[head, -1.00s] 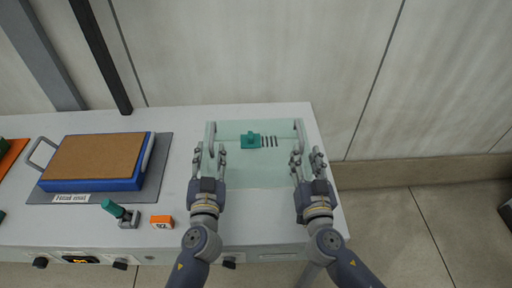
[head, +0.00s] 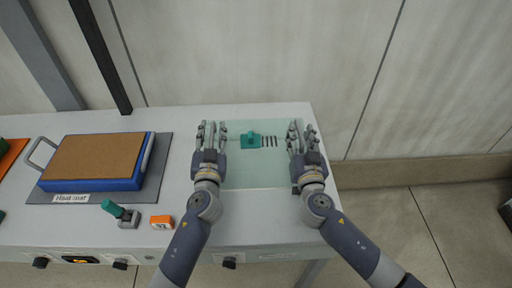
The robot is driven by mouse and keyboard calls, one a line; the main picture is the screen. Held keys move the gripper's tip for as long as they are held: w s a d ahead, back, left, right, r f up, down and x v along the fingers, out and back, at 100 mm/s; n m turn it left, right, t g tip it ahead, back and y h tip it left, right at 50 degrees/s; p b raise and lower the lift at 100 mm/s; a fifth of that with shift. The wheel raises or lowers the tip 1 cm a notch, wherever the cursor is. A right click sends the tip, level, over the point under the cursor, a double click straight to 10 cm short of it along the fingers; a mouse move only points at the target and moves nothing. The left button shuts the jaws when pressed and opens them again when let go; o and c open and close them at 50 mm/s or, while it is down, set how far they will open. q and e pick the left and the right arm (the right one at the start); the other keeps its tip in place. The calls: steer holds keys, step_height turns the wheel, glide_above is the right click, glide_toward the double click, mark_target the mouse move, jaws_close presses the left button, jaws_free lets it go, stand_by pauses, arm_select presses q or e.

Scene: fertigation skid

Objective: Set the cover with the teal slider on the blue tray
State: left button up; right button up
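The cover (head: 255,170) is a clear, pale green sheet lying flat on the white bench, with side handles and a row of dark slots. The teal slider (head: 251,140) sits on it left of the slots. The blue tray (head: 92,185), filled with a brown layer, stands at the left on a grey mat. My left gripper (head: 211,127) is over the cover's left edge and my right gripper (head: 299,128) over its right edge. Both have their fingers apart, at the side handles, which they largely hide. I cannot see whether they touch the handles.
A grey mat (head: 158,160) labelled as a heat mat lies under the tray. A dark post (head: 100,55) rises behind the bench.

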arm_select(q)
jaws_close()
arm_select(e)
jaws_close()
arm_select(q)
steer(key=shift+d+r, duration=0.1)
steer(key=shift+r, duration=0.1)
arm_select(e)
steer(key=shift+r, duration=0.15)
